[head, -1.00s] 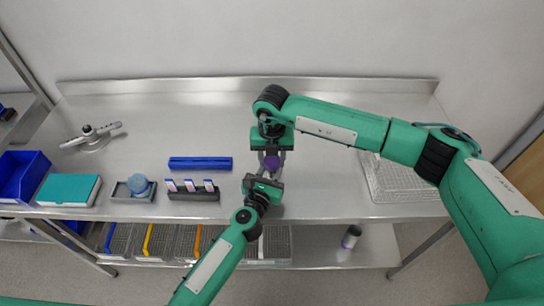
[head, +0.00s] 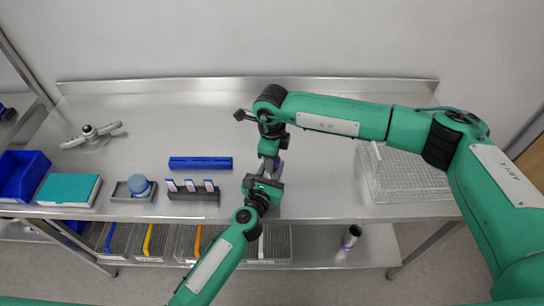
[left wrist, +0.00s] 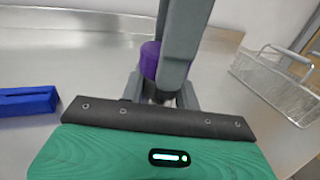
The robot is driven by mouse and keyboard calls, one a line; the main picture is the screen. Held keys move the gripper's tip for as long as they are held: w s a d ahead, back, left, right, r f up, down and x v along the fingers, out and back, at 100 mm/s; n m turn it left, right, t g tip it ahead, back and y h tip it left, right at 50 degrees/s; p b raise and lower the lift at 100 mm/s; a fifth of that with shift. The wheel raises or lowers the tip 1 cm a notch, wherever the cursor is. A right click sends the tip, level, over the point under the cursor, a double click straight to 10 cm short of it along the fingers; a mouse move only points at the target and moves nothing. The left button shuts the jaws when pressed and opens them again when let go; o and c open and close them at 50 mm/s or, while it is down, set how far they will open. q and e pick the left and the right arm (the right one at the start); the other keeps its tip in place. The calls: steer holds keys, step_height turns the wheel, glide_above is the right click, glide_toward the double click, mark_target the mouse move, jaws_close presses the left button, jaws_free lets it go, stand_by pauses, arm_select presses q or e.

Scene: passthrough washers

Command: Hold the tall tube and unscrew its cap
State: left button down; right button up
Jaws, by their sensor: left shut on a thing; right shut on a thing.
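The tall tube's purple cap (left wrist: 150,60) shows in the left wrist view, partly covered by a grey finger of my right gripper (left wrist: 180,45). In the head view only a sliver of the cap (head: 280,164) shows. My left gripper (head: 267,174) is below, near the table's front edge, shut on the tube. The tube's body is mostly hidden between its fingers (left wrist: 160,95). My right gripper (head: 270,158) comes from above and is shut on the cap. I cannot tell how far the cap is unscrewed.
A rack with three small tubes (head: 193,194), a blue block (head: 200,163) and a small tray with a round blue item (head: 139,185) stand to the left. A wire basket (head: 400,178) stands to the right. The table's back middle is clear.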

steer(key=shift+n, duration=0.4)
steer(key=shift+r, duration=0.25)
steer(key=shift+r, duration=0.9)
steer(key=shift+r, duration=2)
arm_select(q)
steer(key=c, duration=0.9)
jaws_free()
steer(key=shift+c, duration=0.2)
steer(key=shift+s, duration=0.1)
